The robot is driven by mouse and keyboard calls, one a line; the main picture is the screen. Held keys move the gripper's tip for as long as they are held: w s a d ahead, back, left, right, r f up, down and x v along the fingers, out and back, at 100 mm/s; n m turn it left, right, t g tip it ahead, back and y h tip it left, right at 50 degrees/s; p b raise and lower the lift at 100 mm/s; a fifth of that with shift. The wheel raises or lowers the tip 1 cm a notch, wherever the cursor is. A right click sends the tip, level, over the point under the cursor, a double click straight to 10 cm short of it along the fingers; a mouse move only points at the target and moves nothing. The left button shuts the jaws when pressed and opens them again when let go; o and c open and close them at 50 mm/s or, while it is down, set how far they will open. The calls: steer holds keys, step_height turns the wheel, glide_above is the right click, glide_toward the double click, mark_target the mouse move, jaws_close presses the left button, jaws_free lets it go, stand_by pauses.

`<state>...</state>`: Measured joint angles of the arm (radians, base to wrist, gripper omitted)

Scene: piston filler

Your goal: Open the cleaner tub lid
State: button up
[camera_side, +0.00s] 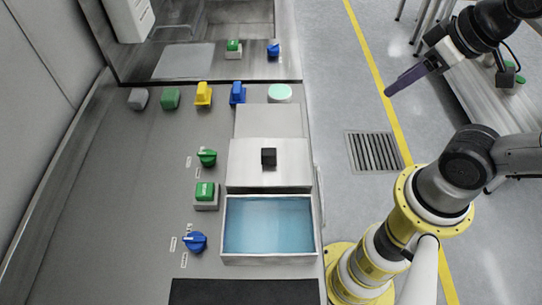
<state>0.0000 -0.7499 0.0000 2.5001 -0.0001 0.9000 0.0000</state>
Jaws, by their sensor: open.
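The cleaner tub (226,258) is a pale rectangular container at the front of the grey counter, with blue liquid showing inside it. A pale metal lid (245,165) with a black square knob (268,157) lies just behind the liquid. The blue liquid is uncovered; I cannot tell whether the lid rests on the tub's rear rim or on a surface behind it. My gripper (388,94) is at the upper right, over the floor and well clear of the lid, pointing down and left. Its dark fingers are open and nothing shows between them.
Left of the tub are a green knob (207,157), a green button (205,194) and a blue knob (196,242). Several coloured blocks, including a yellow one (203,94), stand farther back. A dark mat (245,291) lies in front.

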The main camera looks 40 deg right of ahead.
steer(key=shift+o, duration=0.8)
steer(key=w+a+r+n+g, duration=0.1)
steer(key=w+a+r+n, duration=0.15)
steer(key=r, duration=0.25)
steer(key=n+g, duration=0.5)
steer(key=n, duration=0.2)
glide_above(268, 151)
step_height(268, 151, down, 5)
steer(key=shift+m, duration=0.25)
step_height(268, 151, down, 13)
steer(key=shift+s+f, duration=0.1)
steer(key=shift+c, duration=0.2)
jaws_close()
